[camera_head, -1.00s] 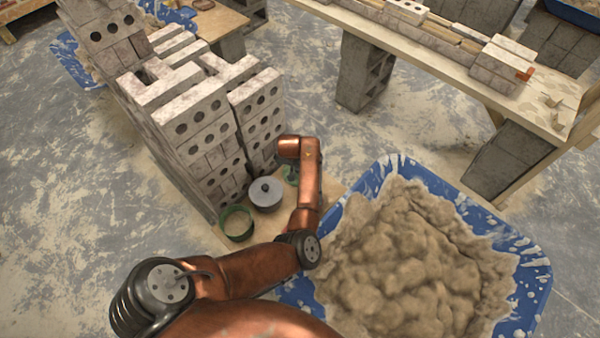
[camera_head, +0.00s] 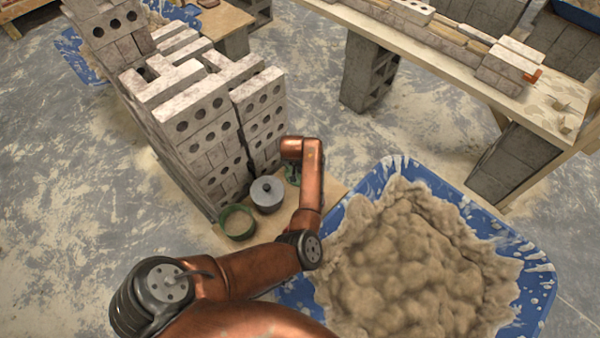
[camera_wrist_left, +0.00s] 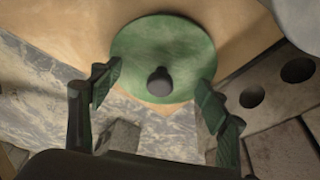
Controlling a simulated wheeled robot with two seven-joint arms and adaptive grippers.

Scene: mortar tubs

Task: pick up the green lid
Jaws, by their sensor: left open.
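The green lid (camera_wrist_left: 150,42) is a round disc with a dark knob (camera_wrist_left: 159,81), lying on a tan board in the left wrist view. My left gripper (camera_wrist_left: 158,80) is open, with one finger on each side of the knob in the picture. No contact shows, and I cannot tell how far above the lid the fingers are. In the head view my left arm's end covers most of this spot, and only a bit of green shows beside it. My right gripper is not in view.
A stack of grey bricks (camera_head: 205,115) rises close behind. A blue tub (camera_head: 533,260) of mortar (camera_head: 420,265) stands at right.

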